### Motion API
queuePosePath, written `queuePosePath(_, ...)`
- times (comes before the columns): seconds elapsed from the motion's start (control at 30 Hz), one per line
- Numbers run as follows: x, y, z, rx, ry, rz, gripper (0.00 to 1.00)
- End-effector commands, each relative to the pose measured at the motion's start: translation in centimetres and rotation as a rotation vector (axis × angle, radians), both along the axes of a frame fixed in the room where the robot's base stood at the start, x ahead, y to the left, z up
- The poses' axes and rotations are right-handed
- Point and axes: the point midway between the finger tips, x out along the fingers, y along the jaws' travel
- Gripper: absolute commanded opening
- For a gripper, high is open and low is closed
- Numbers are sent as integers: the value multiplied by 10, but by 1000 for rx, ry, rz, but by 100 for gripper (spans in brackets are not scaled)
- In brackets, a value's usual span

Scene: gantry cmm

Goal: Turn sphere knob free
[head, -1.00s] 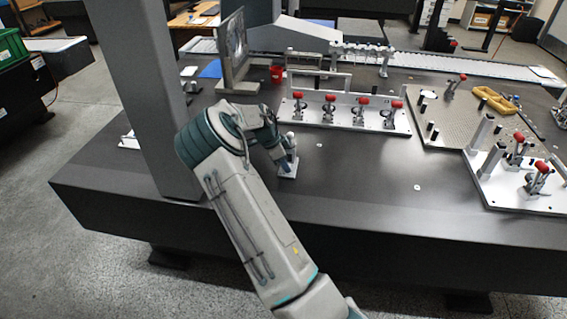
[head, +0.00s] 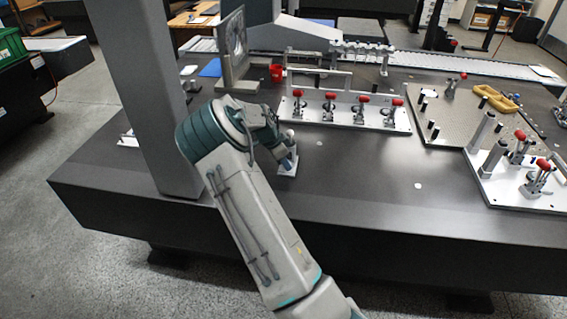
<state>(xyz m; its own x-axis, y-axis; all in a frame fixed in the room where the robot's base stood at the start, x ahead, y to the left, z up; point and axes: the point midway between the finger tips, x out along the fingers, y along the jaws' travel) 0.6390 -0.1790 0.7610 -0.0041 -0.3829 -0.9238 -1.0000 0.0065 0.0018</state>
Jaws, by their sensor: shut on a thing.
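A small white block-like base (head: 288,170) sits on the dark table near its front left. A pale post with a rounded top (head: 290,135) rises above it, partly hidden by my gripper. I take this to be the sphere and its stand. My gripper (head: 287,160) points down at this post and is shut on it, low over the base. The fingertips and the knob itself are too small and too covered by my wrist to make out clearly.
A fixture plate (head: 345,118) with several red-handled clamps stands behind. Another clamp plate (head: 525,190) is at the right. A grey gantry column (head: 150,90) rises close on the left. The front middle of the table is clear.

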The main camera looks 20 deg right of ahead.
Motion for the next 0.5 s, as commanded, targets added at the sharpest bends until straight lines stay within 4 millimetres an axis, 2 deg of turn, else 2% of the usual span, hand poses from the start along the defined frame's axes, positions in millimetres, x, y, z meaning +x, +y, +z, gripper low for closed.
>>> queuePosePath(0.5, -4, -2, -1, -1, -10, 476, 0)
